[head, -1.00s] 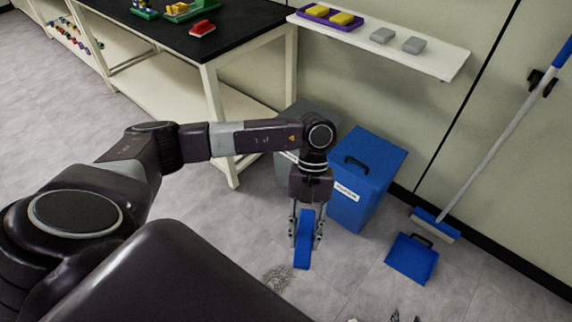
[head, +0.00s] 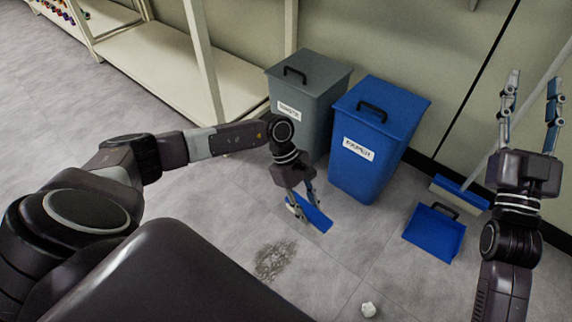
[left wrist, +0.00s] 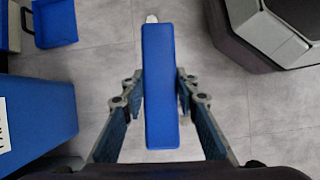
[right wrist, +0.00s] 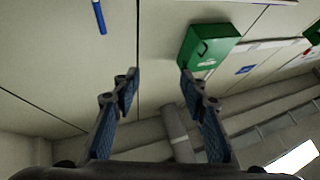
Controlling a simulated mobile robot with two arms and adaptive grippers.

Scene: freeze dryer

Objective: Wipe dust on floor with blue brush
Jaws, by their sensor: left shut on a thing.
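My left gripper (head: 303,197) is shut on the blue brush (head: 319,216), holding it over the floor in front of the two bins. In the left wrist view the blue brush (left wrist: 161,85) lies lengthwise between the fingers. A grey patch of dust (head: 275,260) is on the floor tiles, nearer to me and a little left of the brush. The brush appears apart from the dust. My right gripper (head: 533,85) is raised at the right, open and empty, with its fingers pointing up. The right wrist view also shows nothing between its fingers (right wrist: 159,82).
A grey bin (head: 308,90) and a blue bin (head: 378,130) stand by the wall. A blue dustpan (head: 433,233) and a leaning broom (head: 460,193) are to their right. A small white crumpled item (head: 368,309) lies on the floor. Floor around the dust is clear.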

